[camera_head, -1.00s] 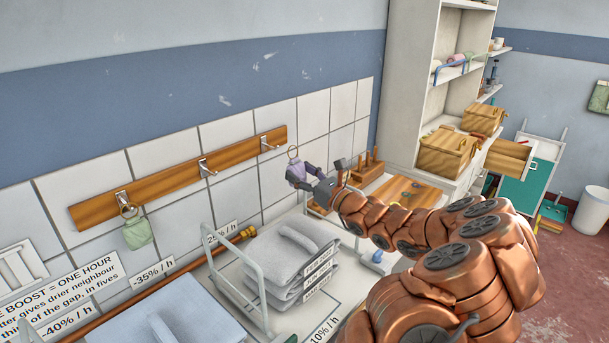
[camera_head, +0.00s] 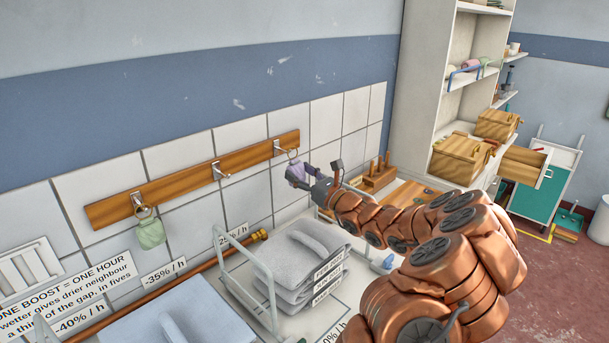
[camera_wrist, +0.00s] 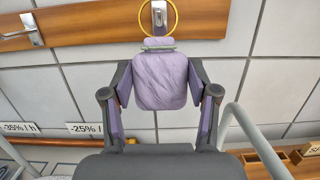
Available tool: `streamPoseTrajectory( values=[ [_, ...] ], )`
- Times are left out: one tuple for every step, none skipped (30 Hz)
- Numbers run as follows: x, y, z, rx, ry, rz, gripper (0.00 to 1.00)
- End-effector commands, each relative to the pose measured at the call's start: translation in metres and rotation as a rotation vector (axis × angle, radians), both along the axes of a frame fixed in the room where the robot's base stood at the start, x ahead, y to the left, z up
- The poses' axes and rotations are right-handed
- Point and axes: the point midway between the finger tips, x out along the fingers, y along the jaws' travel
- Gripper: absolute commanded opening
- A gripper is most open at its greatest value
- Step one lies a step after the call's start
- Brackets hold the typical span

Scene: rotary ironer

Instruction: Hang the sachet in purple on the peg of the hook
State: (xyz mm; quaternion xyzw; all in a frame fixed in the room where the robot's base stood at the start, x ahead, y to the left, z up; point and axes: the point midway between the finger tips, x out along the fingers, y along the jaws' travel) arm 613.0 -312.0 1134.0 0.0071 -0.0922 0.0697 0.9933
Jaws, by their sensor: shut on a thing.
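The purple sachet (camera_head: 297,171) is upright between the fingers of my gripper (camera_head: 300,176), with its ring (camera_head: 293,154) standing up above it. In the wrist view my gripper (camera_wrist: 160,86) is shut on the sides of the sachet (camera_wrist: 160,80). There the yellow ring (camera_wrist: 177,20) surrounds the metal hook (camera_wrist: 159,13) in the picture. In the head view this rightmost hook (camera_head: 281,148) on the wooden rail (camera_head: 182,183) is right beside the ring, on its left. I cannot tell whether the peg passes through the ring or they touch.
A green sachet (camera_head: 151,236) hangs from the leftmost hook (camera_head: 138,203); the middle hook (camera_head: 218,171) is bare. Below are folded grey cloths (camera_head: 290,260) and a metal rail frame (camera_head: 262,262). A wooden block with pegs (camera_head: 379,178) stands right of my gripper.

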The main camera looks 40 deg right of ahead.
Motion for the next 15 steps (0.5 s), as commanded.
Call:
streamPoseTrajectory(
  values=[
    [0.003, 0.0, 0.0, 0.0, 0.001, 0.0, 0.36],
    [0.004, 0.0, 0.0, 0.0, 0.001, 0.0, 0.36],
    [0.006, 0.0, 0.0, -0.001, 0.001, -0.001, 0.36],
    [0.007, 0.001, 0.0, -0.001, 0.001, 0.0, 0.36],
    [0.009, 0.001, 0.0, -0.001, 0.002, 0.0, 0.36],
    [0.011, 0.001, 0.0, -0.002, 0.002, 0.0, 0.36],
    [0.012, 0.002, 0.0, -0.002, 0.002, 0.0, 0.36],
    [0.014, 0.001, -0.001, -0.002, 0.002, 0.0, 0.36],
    [0.015, 0.001, 0.0, -0.002, 0.001, -0.001, 0.36],
    [0.017, 0.001, -0.001, -0.002, 0.001, -0.001, 0.36],
    [0.018, 0.002, -0.001, -0.003, 0.001, -0.002, 0.36],
    [0.02, 0.002, -0.001, -0.003, 0.001, -0.002, 0.36],
    [0.021, 0.002, -0.001, -0.003, 0.001, -0.002, 0.36],
    [0.023, 0.003, -0.001, -0.003, 0.001, -0.002, 0.36],
    [0.025, 0.003, -0.002, -0.003, 0.0, -0.002, 0.36]
  ],
)
